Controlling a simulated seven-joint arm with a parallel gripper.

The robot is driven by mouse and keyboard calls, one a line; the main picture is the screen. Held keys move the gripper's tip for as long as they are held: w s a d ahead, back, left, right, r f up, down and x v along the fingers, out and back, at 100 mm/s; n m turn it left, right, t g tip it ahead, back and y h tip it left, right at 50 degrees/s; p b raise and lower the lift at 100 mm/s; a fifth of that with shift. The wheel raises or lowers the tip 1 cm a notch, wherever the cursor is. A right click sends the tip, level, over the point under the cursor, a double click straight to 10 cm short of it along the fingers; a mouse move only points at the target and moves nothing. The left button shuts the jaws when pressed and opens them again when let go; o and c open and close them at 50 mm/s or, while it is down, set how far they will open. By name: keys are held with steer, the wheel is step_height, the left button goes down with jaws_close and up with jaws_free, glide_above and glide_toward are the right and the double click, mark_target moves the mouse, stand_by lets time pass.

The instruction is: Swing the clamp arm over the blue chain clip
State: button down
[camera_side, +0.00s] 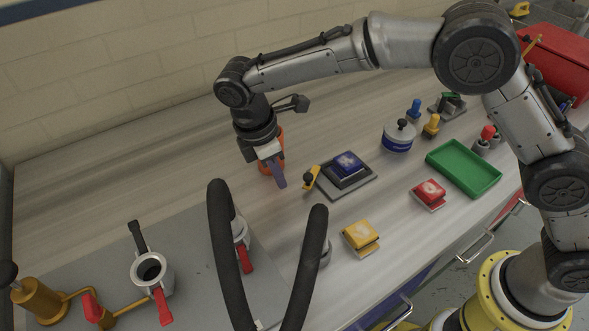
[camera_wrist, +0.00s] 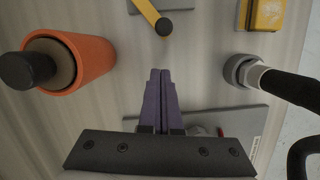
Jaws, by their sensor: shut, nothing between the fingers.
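The blue chain clip (camera_side: 347,163) sits on a dark square base in the middle of the table in the side view. The yellow clamp arm (camera_side: 312,176) is at the left edge of that base, its black knob toward my gripper, and it is not over the clip. The wrist view shows the yellow arm (camera_wrist: 147,11) with its black knob at the top; the blue clip is out of that picture. My gripper (camera_side: 281,183) has purple fingers, shut and empty, pointing down left of the clamp arm. In the wrist view the fingertips (camera_wrist: 160,73) are below the knob, apart from it.
An orange cylinder (camera_wrist: 88,62) with a dark knob stands close beside my gripper. Black curved handles (camera_side: 315,250) rise in front. A yellow block (camera_side: 360,238), red block (camera_side: 430,193), green tray (camera_side: 463,167) and white-blue pot (camera_side: 398,138) stand to the right.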

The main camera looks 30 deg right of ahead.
steer(key=shift+s+d+f, duration=0.1)
steer(key=shift+s+d, duration=0.05)
steer(key=shift+d, duration=0.7)
steer(key=shift+s+d, duration=0.1)
steer(key=shift+d, duration=0.75)
steer(key=shift+s+d+n, duration=0.3)
steer(key=shift+s+n, duration=0.4)
steer(key=shift+n, duration=0.5)
steer(key=shift+s+d+n+t, duration=0.3)
steer(key=shift+s+n+t, duration=0.15)
steer(key=shift+n, duration=0.25)
steer(key=s+d+n, duration=0.1)
steer(key=n, duration=0.1)
steer(key=d+n+t, duration=0.1)
steer(key=n, duration=0.1)
steer(key=shift+s, duration=0.4)
steer(key=d+n, duration=0.1)
steer(key=n, duration=0.1)
steer(key=s+d+n+y, duration=0.1)
steer(key=d+n, duration=0.1)
steer(key=n, duration=0.1)
steer(key=shift+d+t, duration=0.1)
steer(key=shift+t, duration=0.25)
steer(key=shift+d+n+y, duration=0.3)
steer(key=shift+d+n, duration=0.35)
steer(key=shift+n, duration=0.55)
steer(key=shift+w+d, duration=0.1)
steer(key=shift+d, duration=0.25)
